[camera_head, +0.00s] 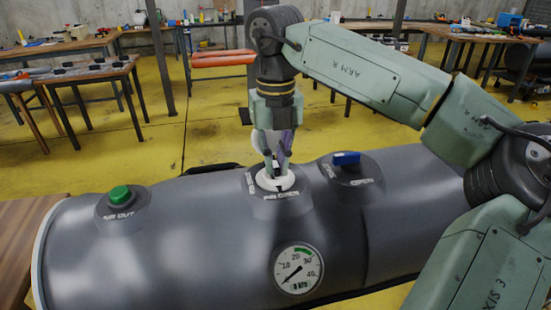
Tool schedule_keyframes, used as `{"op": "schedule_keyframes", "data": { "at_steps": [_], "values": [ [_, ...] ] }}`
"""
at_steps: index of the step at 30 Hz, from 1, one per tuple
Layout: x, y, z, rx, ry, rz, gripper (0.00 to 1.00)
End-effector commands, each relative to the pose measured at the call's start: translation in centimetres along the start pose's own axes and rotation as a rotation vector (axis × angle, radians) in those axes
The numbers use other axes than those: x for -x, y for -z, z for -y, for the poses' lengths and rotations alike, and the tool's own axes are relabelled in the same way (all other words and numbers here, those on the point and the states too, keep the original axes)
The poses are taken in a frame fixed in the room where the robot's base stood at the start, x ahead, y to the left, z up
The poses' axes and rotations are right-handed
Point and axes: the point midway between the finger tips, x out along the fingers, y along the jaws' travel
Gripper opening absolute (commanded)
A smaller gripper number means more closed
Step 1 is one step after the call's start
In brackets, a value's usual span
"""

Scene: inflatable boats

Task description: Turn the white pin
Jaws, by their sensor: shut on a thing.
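The white pin (275,182) sits in a round valve on top of the grey inflatable tube (200,240), with white lettering around it that is partly hidden. My gripper (274,170) points straight down over the valve and is shut on the white pin. The fingers cover the upper part of the pin, so its exact angle is hard to tell. My arm reaches in from the right.
A green button (120,195) marked "AIR OUT" is to the left on the tube. A blue lever (346,158) is on another valve to the right. A pressure gauge (298,270) faces front below the pin. Workbenches (70,75) stand behind, beyond yellow floor.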

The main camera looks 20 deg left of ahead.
Motion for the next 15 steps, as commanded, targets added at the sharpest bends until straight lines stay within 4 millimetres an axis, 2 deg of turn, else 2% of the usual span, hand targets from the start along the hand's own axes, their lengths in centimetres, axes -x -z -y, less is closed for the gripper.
{"op": "schedule_keyframes", "data": {
  "at_steps": [6,7,15],
  "values": [
    [0.03,0.01,-0.02,0.003,0.0,0.0,0.0],
    [0.03,0.01,-0.02,0.003,0.0,0.0,0.12],
    [0.02,0.01,-0.01,0.001,0.0,0.0,0.3]
  ]
}}
